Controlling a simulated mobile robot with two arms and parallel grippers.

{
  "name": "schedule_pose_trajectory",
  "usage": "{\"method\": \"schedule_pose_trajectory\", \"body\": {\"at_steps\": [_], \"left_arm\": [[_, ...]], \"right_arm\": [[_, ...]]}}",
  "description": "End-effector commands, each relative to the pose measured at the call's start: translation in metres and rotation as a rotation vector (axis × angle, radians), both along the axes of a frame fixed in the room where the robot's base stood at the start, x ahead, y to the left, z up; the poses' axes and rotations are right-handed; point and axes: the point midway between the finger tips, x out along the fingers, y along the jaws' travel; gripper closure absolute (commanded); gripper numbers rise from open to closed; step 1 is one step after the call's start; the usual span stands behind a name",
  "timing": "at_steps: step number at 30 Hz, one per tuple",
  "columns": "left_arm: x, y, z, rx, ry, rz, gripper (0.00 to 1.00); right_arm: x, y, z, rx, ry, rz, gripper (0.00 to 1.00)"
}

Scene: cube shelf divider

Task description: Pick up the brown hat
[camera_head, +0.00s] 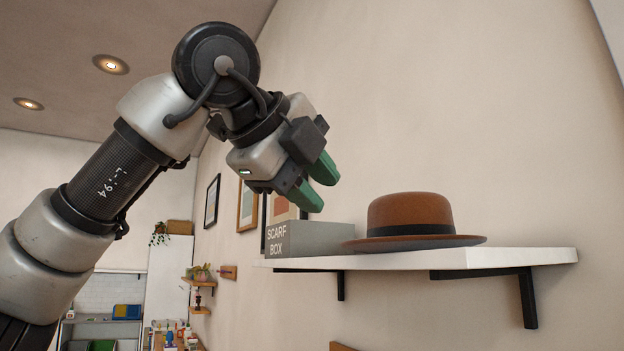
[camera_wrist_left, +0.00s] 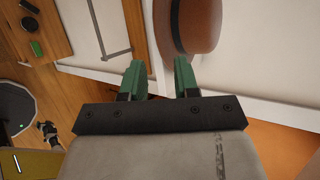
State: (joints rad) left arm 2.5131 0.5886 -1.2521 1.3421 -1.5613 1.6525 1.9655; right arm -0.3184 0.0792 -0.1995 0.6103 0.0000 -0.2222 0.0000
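The brown hat (camera_head: 411,216) with a dark band sits upright, brim down, on the white wall shelf (camera_head: 540,257). My left gripper (camera_head: 318,183) is up and to the left of the hat, above the grey scarf box. Its two green fingers are apart with nothing between them. In the left wrist view the hat (camera_wrist_left: 200,22) is at the top, just beyond the right fingertip of my left gripper (camera_wrist_left: 160,70); I cannot tell whether they touch there, but the head view shows a gap. My right gripper is not in view.
The grey scarf box (camera_head: 315,239) stands on the shelf just left of the hat, partly behind its brim. Black brackets (camera_head: 527,298) hold the shelf. Picture frames (camera_head: 247,204) hang on the wall behind. Shelf space right of the hat is clear.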

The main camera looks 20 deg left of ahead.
Motion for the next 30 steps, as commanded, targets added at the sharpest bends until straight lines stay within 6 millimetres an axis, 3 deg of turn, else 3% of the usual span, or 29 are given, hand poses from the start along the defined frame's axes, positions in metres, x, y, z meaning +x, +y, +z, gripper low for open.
{"method": "schedule_pose_trajectory", "body": {"at_steps": [10, 18, 30], "left_arm": [[0.048, -0.012, -0.024, 0.002, 0.005, 0.0, 0.69], [0.081, -0.019, -0.043, 0.0, 0.003, 0.001, 0.69], [0.089, -0.022, -0.051, -0.002, 0.002, 0.0, 0.69]], "right_arm": [[0.029, 0.003, 0.026, 0.006, -0.047, 0.0, 0.18], [0.023, 0.003, 0.041, 0.005, -0.038, 0.0, 0.18], [0.016, 0.001, 0.042, 0.002, -0.025, 0.001, 0.18]]}}
